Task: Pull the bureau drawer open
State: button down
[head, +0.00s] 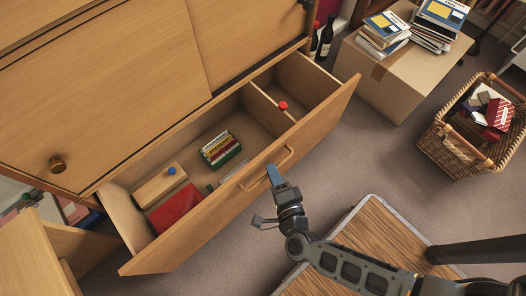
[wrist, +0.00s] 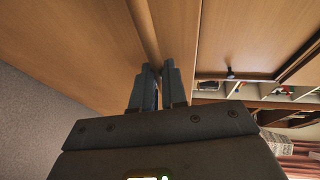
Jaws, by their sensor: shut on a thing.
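The bureau drawer (head: 222,212) stands pulled well out from the wooden bureau (head: 110,85), its inside open to view in the head view. Its wooden bar handle (head: 288,154) is on the middle of the front. My gripper (head: 273,174) is at the near end of this handle, with its blue-grey fingers against it. In the wrist view, the fingers of my gripper (wrist: 160,68) are close together on the handle (wrist: 145,35), which runs up between them. The exact contact is partly hidden by the fingers.
The drawer holds a wooden box (head: 160,187), a red book (head: 173,209), a colourful stack (head: 221,149) and a red-topped thing (head: 283,105). A cardboard box (head: 393,84), a wicker basket (head: 456,150) and a wooden-topped table (head: 372,235) stand around. Carpet (head: 345,165) lies bare between them.

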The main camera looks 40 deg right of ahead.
jog(key=shift+s, duration=1.5)
jog(key=c, duration=1.2)
grip_release()
jog(key=shift+p+v, duration=0.6)
jog(key=shift+v, duration=3.3)
